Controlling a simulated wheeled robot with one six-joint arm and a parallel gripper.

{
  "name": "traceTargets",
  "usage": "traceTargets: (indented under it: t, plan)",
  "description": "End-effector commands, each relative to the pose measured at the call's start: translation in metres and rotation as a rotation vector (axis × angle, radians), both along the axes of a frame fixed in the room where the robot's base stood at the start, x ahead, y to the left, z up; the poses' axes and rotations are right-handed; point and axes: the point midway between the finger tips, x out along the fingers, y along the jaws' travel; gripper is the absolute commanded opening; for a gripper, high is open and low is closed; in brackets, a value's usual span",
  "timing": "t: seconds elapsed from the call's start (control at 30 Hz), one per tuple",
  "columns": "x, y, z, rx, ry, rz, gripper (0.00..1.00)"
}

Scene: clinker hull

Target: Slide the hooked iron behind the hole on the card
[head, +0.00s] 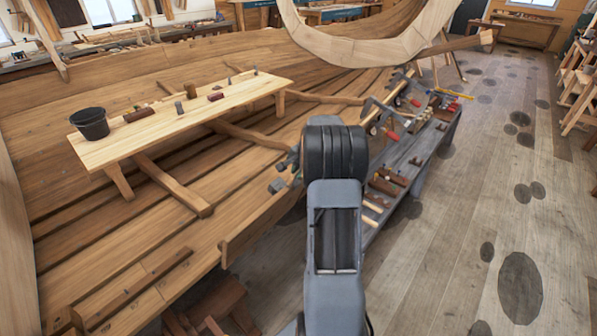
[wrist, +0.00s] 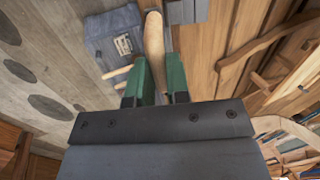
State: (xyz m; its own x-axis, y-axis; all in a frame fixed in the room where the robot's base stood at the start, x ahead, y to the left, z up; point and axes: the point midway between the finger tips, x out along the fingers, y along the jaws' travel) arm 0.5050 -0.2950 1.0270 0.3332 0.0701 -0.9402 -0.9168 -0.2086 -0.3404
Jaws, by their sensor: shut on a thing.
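My gripper (wrist: 161,82) shows green fingers in the wrist view, shut on a pale wooden handle (wrist: 153,42). The handle points away past the fingertips. No hooked metal end shows, so I cannot tell from it whether this is the hooked iron. A small pale printed card (wrist: 123,44) lies on a blue-grey surface (wrist: 103,28) left of the handle, apart from it. I cannot make out a hole in it. In the head view my gripper (head: 283,175) is small and partly hidden by my arm, left of the tool bench.
A low grey bench (head: 432,150) with several clamps and tools stands right of my arm. A plank table (head: 150,130) on the hull carries a black bucket (head: 90,123) and small blocks. The floor (head: 450,250) at right is clear.

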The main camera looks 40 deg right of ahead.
Motion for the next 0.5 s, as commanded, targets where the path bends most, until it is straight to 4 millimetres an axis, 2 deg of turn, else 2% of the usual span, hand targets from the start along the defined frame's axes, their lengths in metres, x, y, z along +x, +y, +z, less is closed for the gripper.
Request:
traceTargets:
  t: [0.4,0.43,0.5]
  plan:
    - [-0.0006,-0.0004,0.0028,-0.002,-0.001,-0.001,0.00]
    - [-0.0007,-0.0004,0.0029,-0.002,-0.001,-0.001,0.20]
    - [-0.0006,-0.0003,0.0028,-0.001,-0.001,0.000,0.26]
